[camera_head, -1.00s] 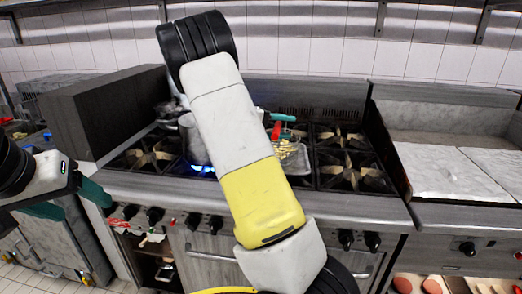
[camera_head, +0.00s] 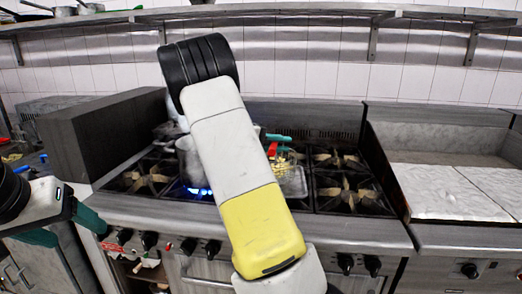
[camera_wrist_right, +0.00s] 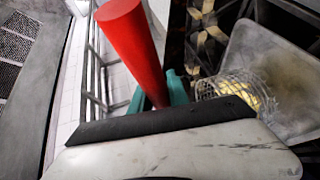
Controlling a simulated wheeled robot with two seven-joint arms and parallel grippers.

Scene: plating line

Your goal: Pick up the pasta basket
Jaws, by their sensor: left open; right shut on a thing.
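The pasta basket is a wire mesh basket (camera_wrist_right: 232,88) with yellow pasta and a red handle (camera_wrist_right: 135,45). In the head view, the basket (camera_head: 283,160) shows just right of my right arm, over the back of a metal tray (camera_head: 293,184) on the stove. My right gripper (camera_head: 277,138) is shut on the red handle; its green fingers also flank the handle in the wrist view (camera_wrist_right: 168,98). Much of the gripper is hidden behind my arm. I cannot tell whether the basket touches the tray. My left gripper (camera_head: 62,228) is open and empty at the far left.
A metal pot (camera_head: 187,162) stands left of my right arm, over a blue flame. Burners (camera_head: 347,194) with bare grates lie to the right. A grey block (camera_head: 105,135) stands on the left. A flat metal worktop (camera_head: 440,190) is at the right.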

